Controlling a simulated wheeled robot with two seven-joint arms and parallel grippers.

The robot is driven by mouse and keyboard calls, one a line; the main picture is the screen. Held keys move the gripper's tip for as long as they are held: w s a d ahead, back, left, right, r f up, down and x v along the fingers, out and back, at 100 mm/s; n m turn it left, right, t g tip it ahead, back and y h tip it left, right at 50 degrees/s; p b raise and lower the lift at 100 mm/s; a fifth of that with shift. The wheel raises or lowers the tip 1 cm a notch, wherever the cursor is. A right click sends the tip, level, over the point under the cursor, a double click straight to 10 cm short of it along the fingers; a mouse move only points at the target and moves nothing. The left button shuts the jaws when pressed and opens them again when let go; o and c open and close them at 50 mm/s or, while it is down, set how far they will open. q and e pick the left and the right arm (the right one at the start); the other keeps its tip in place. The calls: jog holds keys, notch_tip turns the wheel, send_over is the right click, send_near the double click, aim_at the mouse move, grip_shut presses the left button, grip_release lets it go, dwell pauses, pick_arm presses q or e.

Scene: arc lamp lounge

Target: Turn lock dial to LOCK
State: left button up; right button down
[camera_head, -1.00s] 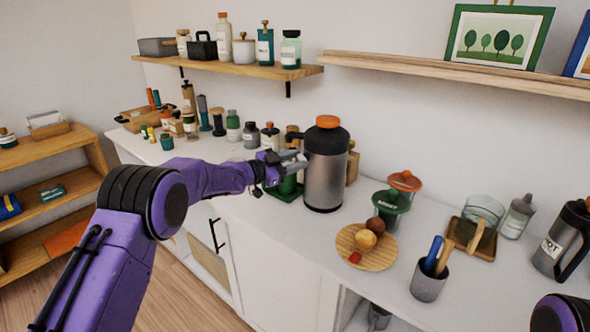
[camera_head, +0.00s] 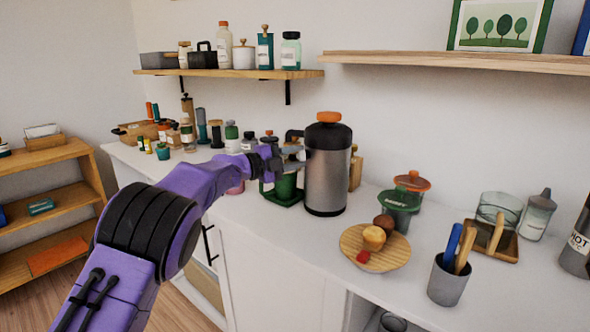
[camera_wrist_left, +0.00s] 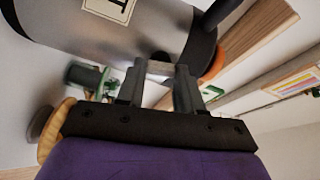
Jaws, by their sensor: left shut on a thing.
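A tall steel airpot (camera_head: 325,182) with a black collar and an orange top (camera_head: 328,117) stands upright on the white counter. My left gripper (camera_head: 299,157) is at its left side, close against the upper body. In the left wrist view, the airpot (camera_wrist_left: 120,28) fills the top, with a label and its orange top. My right gripper is out of view.
A green stand (camera_head: 284,190) is just below my left gripper. A wooden plate (camera_head: 382,256) with food, a green dripper (camera_head: 400,207) and a grey utensil cup (camera_head: 447,281) stand to the right. Jars crowd the counter to the left. A wall shelf (camera_head: 230,73) hangs above.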

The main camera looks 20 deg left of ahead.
pick_arm(q)
jog(key=shift+f+m+b, duration=0.15)
jog(key=shift+m+b, duration=1)
jog(key=shift+m, duration=0.15)
jog(key=o, duration=1)
jog(key=shift+o, duration=0.2)
jog(key=b+v, duration=0.1)
jog(key=v, duration=0.9)
jog(key=shift+s+a+b, duration=0.2)
jog(key=shift+s+b, duration=0.05)
jog(key=shift+b, duration=0.1)
